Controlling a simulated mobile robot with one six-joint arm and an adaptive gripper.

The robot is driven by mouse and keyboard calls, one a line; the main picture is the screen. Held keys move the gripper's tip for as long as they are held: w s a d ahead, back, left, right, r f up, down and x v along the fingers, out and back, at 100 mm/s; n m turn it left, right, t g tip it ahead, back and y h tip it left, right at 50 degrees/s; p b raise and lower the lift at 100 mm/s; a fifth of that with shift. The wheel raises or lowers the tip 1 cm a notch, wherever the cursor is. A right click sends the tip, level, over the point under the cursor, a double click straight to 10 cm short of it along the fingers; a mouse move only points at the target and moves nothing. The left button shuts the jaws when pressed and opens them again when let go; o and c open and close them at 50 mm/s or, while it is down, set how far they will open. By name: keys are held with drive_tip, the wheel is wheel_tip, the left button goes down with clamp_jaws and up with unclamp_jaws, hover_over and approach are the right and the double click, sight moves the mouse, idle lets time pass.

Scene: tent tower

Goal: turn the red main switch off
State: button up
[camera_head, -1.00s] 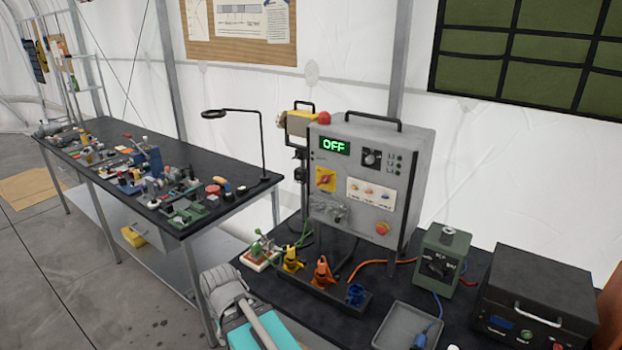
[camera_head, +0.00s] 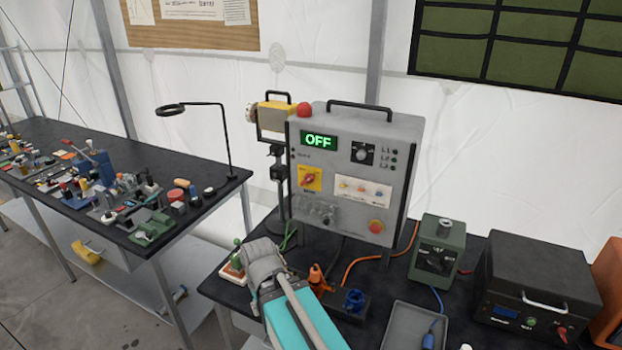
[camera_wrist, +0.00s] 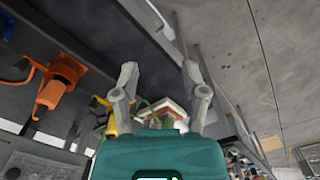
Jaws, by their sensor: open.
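The red main switch (camera_head: 310,179) is a rotary handle on a yellow plate, on the left of the grey control cabinet's (camera_head: 340,150) front. Its handle looks tilted diagonally. The green display (camera_head: 320,141) above it reads OFF. My gripper (camera_head: 262,255) is below and left of the switch, low in front of the cabinet and apart from it. In the wrist view my gripper (camera_wrist: 160,73) shows two spread fingers with nothing between them. I cannot make out the switch in the wrist view.
An orange connector (camera_head: 318,280) and a blue one (camera_head: 353,300) stand in front of the cabinet, right of my gripper. A red button (camera_head: 376,226) is low on the cabinet's right. A green box (camera_head: 440,248) and a grey tray (camera_head: 410,330) stand further right.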

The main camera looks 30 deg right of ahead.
drive_tip(key=shift+w+d, duration=0.2)
drive_tip(key=shift+d, duration=0.15)
drive_tip(key=o, duration=0.4)
drive_tip(key=shift+d, duration=0.1)
drive_tip(key=shift+o, duration=1)
drive_tip(key=shift+w+d+r, duration=0.1)
drive_tip(key=shift+w+d, duration=0.05)
drive_tip(key=shift+w, duration=0.05)
drive_tip(key=w+d+r+m+t+h+p, duration=0.2)
drive_tip(key=w+d+r+m+h+p, duration=0.15)
drive_tip(key=w+d+r+h, duration=0.5)
drive_tip(key=w+d+r+t+h+p, duration=0.1)
drive_tip(key=w+r+h+p, duration=0.1)
drive_tip(key=w+r, duration=0.4)
drive_tip(key=w+d+r+t+h+p, duration=0.1)
drive_tip(key=w+d+r+t+h, duration=0.1)
drive_tip(key=w+r, duration=0.4)
drive_tip(key=shift+d+m+h+p, duration=0.25)
drive_tip(key=shift+m+h+p, duration=0.2)
drive_tip(key=shift+h, duration=0.2)
